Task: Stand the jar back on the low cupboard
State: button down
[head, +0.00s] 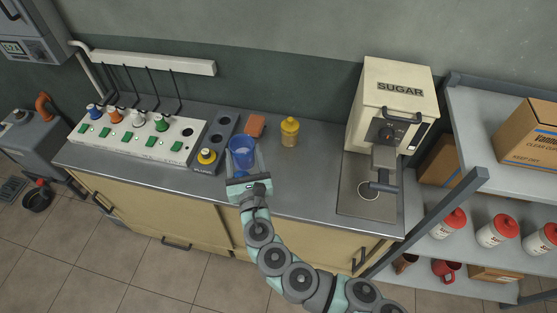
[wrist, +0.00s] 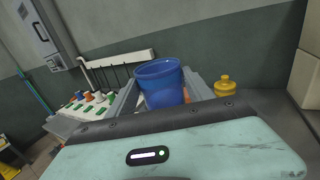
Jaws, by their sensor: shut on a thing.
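A blue open-topped jar (head: 242,148) is between the fingers of my gripper (head: 243,168), over the front part of the steel worktop. My gripper is shut on it, and the jar also shows upright or nearly so between the grey fingers in the wrist view (wrist: 160,82). Its lower part is partly hidden by the gripper, and I cannot tell whether its base touches the top. The low cupboard (head: 190,222) has pale wooden doors below the grey worktop (head: 300,188). A yellow-lidded jar (head: 290,133) stands on the worktop to the right, also in the wrist view (wrist: 225,86).
Left of the jar are a dark holder (head: 217,140) with a yellow-topped item and a white panel (head: 135,138) with coloured knobs. An orange-brown block (head: 254,125) lies behind. The SUGAR machine (head: 392,105) stands right. Worktop between the yellow-lidded jar and the machine is clear.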

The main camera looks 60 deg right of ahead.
jog(key=s+d+r+m+g+h+p, duration=0.1)
jog(key=s+d+r+m+g+h, duration=0.2)
jog(key=s+d, duration=0.6)
jog(key=shift+g+y, duration=0.4)
jog(key=f+b, duration=0.2)
jog(key=f, duration=0.4)
jog(key=f+b, duration=0.3)
jog(key=f, duration=0.3)
jog(key=s+f+b, duration=0.1)
jog(key=f+b, duration=0.1)
jog(key=f, duration=0.5)
jog(key=shift+s+a+b, duration=0.1)
jog(key=shift+a+b, duration=0.15)
jog(key=shift+b, duration=0.15)
jog(key=shift+a+f, duration=0.1)
jog(key=shift+f, duration=0.3)
jog(key=shift+f+b, duration=0.15)
jog(key=shift+b, duration=0.15)
jog(key=shift+c, duration=2)
grip_release()
